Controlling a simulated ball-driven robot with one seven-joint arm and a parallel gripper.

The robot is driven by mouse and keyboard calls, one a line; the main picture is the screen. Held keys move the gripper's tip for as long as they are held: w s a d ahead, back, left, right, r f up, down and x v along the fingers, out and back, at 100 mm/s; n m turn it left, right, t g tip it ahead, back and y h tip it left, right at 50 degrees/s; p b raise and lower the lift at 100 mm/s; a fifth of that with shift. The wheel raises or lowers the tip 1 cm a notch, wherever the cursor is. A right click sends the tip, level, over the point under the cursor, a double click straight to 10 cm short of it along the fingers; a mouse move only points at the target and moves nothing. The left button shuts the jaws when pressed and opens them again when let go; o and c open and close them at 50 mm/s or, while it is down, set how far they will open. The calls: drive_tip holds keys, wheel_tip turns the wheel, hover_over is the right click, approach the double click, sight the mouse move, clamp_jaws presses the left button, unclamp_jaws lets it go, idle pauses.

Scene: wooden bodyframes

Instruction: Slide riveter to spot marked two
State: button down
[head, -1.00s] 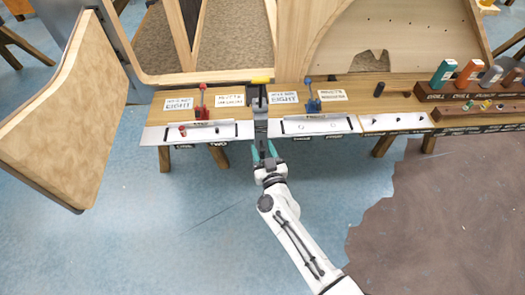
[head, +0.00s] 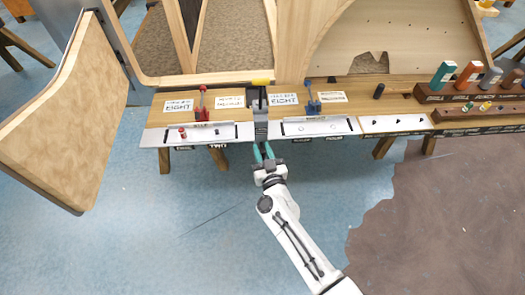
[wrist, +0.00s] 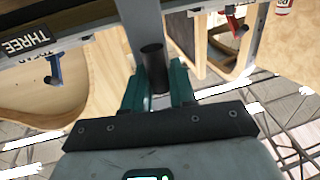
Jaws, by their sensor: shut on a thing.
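The riveter (head: 261,110), a dark upright tool with a yellow top, stands at the front of the bench between two pale plates. My gripper (head: 263,150) reaches it from the front, its teal fingers shut on the riveter's lower dark part. In the wrist view a dark round handle (wrist: 152,62) sits between the fingers (wrist: 158,88). The mark TWO (head: 218,145) is on the bench's front edge, left of the riveter. The mark THREE (wrist: 28,42) shows in the wrist view. The fingers hide part of the riveter's low end.
A red clamp (head: 202,106) stands left of the riveter and a blue clamp (head: 312,103) right of it. Paper labels (head: 179,106) lie behind the plates. Bottles (head: 443,74) stand in a rack at right. A wooden panel (head: 70,110) is at far left.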

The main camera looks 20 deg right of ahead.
drive_tip(key=w+a, duration=0.2)
drive_tip(key=a, duration=0.5)
drive_tip(key=w+a+p, duration=0.1)
drive_tip(key=w+a, duration=0.1)
drive_tip(key=a, duration=0.5)
drive_tip(key=shift+w+a, duration=0.2)
drive_tip(key=shift+w, duration=0.15)
drive_tip(key=c, duration=1)
unclamp_jaws()
drive_tip(key=s+p, duration=0.1)
drive_tip(key=s, duration=0.2)
drive_tip(key=s+p, duration=0.1)
drive_tip(key=s, duration=0.3)
drive_tip(key=s+a+p, duration=0.1)
drive_tip(key=s+p, duration=0.1)
drive_tip(key=s, duration=0.1)
drive_tip(key=shift+s, duration=0.4)
drive_tip(key=shift+a, duration=0.1)
